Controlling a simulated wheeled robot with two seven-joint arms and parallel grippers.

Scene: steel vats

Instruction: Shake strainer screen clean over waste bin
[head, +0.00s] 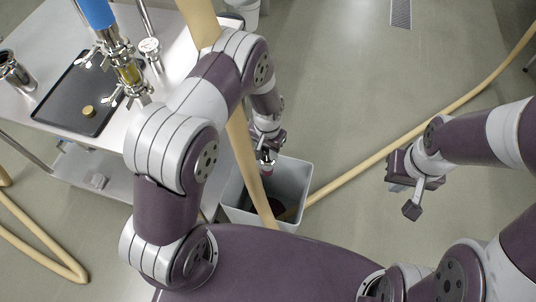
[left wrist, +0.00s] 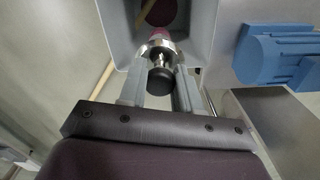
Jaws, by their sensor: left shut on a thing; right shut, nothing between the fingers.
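My left gripper (head: 267,152) is over the grey waste bin (head: 297,185). In the left wrist view, its fingers (left wrist: 160,92) are shut on a steel piece with a black knob (left wrist: 160,80), which I take to be the strainer screen's end. A reddish part (left wrist: 158,34) shows beyond the steel collar, pointing into the bin (left wrist: 202,45). In the head view only a small reddish bit (head: 267,168) shows; the arm and a hose hide the rest. Dark red matter (left wrist: 160,10) lies in the bin. My right gripper (head: 411,208) is shut and empty, right of the bin.
A steel table (head: 50,112) at the left holds a black tray (head: 70,110), a small brass-coloured piece (head: 88,111) and steel fittings (head: 130,72). A tan hose (head: 240,140) passes across the bin. Another hose (head: 400,145) crosses the floor. A blue object (left wrist: 278,55) is beside the bin.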

